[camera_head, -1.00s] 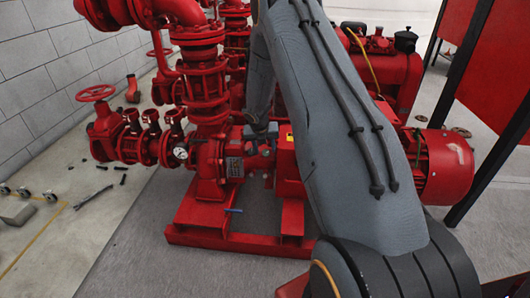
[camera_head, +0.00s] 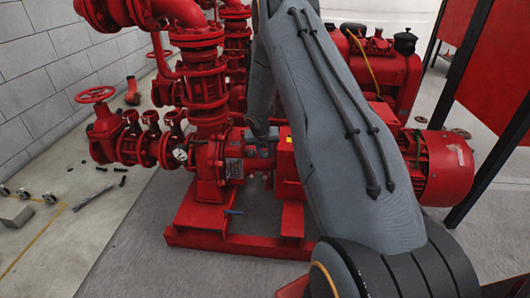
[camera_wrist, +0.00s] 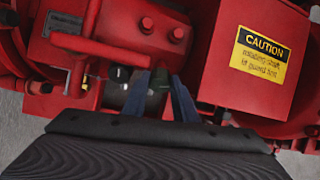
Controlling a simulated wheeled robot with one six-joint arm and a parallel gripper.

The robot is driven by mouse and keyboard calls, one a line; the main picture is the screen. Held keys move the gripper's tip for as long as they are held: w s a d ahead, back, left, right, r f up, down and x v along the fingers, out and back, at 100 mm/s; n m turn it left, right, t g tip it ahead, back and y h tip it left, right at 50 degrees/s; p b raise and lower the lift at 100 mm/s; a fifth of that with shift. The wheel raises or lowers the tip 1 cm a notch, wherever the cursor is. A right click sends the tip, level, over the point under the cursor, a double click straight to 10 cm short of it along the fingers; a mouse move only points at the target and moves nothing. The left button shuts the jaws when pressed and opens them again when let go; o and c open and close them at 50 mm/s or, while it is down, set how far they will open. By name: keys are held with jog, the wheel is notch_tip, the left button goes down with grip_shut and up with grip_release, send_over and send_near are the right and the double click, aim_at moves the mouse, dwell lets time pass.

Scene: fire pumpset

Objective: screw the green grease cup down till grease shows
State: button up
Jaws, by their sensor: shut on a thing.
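In the head view my gripper is small and mostly covered by my arm, at the pump's shaft. I cannot see any grease; the cup's underside is hidden.
A red guard with a yellow caution label (camera_wrist: 261,56) stands close to the right of my fingers. A red bracket with bolts (camera_wrist: 147,24) lies just beyond them. The red motor (camera_head: 440,165) is at the right. Loose parts (camera_head: 22,215) lie on the floor at left.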

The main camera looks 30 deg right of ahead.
jog(key=shift+s+r+m+p, duration=0.1)
jog(key=shift+m+p, duration=0.2)
jog(key=shift+p, duration=0.25)
jog(key=m+y+p, duration=0.1)
jog(key=m+p, duration=0.1)
jog(key=p, duration=0.3)
jog(key=shift+d+t, duration=0.1)
jog(key=shift+t, duration=0.2)
jog(key=shift+m+p, duration=0.3)
jog(key=shift+p, duration=0.7)
jog(key=m+t+p, duration=0.1)
jog(key=m+p, duration=0.1)
jog(key=p, duration=0.7)
jog(key=m+y+p, duration=0.1)
jog(key=m+p, duration=0.1)
jog(key=p, duration=0.8)
jog(key=shift+s+d+t, duration=0.1)
jog(key=shift+s+t, duration=0.1)
jog(key=shift+t, duration=0.2)
jog(key=m+p, duration=0.1)
jog(key=p, duration=0.3)
jog(key=shift+m+t+y, duration=0.3)
jog(key=shift+f+m+t+p, duration=0.2)
jog(key=shift+m+t+p, duration=0.2)
jog(key=shift+m+p, duration=0.9)
jog(key=o, duration=1)
jog(key=shift+s+d, duration=0.1)
jog(key=shift+o, duration=0.2)
